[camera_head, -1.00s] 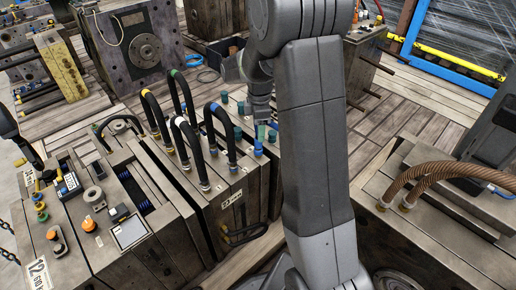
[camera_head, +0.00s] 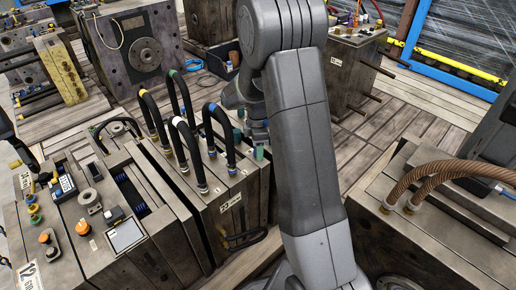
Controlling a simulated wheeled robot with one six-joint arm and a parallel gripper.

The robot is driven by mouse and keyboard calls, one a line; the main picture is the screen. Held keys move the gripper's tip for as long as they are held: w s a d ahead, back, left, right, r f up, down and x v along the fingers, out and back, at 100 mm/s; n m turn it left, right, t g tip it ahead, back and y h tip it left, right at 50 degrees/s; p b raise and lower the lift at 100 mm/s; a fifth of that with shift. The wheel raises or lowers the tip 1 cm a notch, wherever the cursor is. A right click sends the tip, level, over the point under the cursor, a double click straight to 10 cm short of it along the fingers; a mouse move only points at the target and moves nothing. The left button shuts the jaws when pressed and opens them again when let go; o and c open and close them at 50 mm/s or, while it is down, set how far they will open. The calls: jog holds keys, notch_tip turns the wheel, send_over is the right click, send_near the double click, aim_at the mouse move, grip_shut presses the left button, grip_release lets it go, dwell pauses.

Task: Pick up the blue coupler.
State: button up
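My gripper (camera_head: 257,135) is over the top of the middle steel mould (camera_head: 228,190), pointing down, partly behind my own arm. Its fingers are small and partly hidden, so I cannot tell whether they are open or shut. A blue-green coupler (camera_head: 259,153) stands upright just below the gripper; I cannot tell whether they touch. No clearly blue coupler shows apart from these; one may be hidden behind the gripper or arm.
Tall black hoses (camera_head: 211,118) arch from the mould's top just left of the gripper. A left mould (camera_head: 128,235) carries fittings and a small screen. Another mould with brown hoses (camera_head: 440,172) stands at right. Wooden planks (camera_head: 425,115) lie clear behind it.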

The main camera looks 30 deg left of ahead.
grip_shut()
jog(key=shift+r+p, duration=1.25)
jog(key=shift+r, duration=3.8)
